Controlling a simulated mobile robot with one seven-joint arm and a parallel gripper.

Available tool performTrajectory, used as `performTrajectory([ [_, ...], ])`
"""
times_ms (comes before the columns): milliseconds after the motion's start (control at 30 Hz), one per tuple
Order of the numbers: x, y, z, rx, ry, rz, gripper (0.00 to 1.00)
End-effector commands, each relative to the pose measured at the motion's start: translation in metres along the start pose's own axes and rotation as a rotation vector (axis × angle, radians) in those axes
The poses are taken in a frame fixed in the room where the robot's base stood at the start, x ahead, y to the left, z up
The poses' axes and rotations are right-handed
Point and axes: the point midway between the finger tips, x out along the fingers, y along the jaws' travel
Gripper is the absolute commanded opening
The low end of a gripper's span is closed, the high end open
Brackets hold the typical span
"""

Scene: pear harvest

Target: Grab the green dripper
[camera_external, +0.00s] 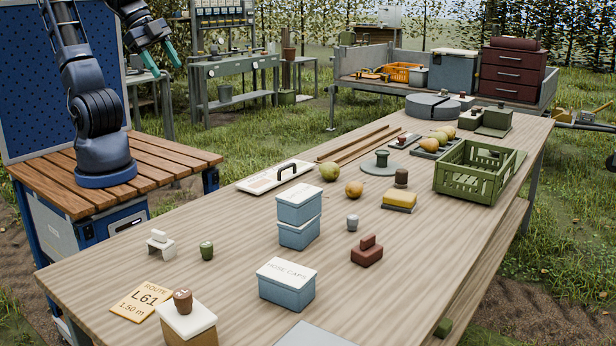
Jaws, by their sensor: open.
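A small dark green cylinder, which looks like the green dripper (206,250), stands upright on the wooden table (260,215) at the near left. A white bracket-like piece (161,243) stands to its left, with a small gap between them. My gripper (167,70) is at the upper left, high above my base platform and far from the dripper. Its two teal fingers are apart, with nothing between them. A similar small grey cylinder (352,222) stands farther right.
Blue stacked boxes (299,236) and a blue box marked HOSE CAPS (286,291) stand right of the dripper. A yellow route card (141,300) and a white-lidded box (188,322) lie in front.

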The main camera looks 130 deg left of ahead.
Motion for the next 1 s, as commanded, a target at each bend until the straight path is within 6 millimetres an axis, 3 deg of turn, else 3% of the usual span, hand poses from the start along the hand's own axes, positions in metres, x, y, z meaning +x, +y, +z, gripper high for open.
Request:
performTrajectory([
  [300,0.068,-0.014,-0.064,0.113,0.1,-0.131,0.54],
  [600,0.138,0.007,-0.109,0.267,0.185,-0.101,0.54],
  [800,0.19,0.037,-0.12,0.377,0.207,-0.003,0.54],
  [1000,0.241,0.073,-0.112,0.479,0.188,0.144,0.54],
])
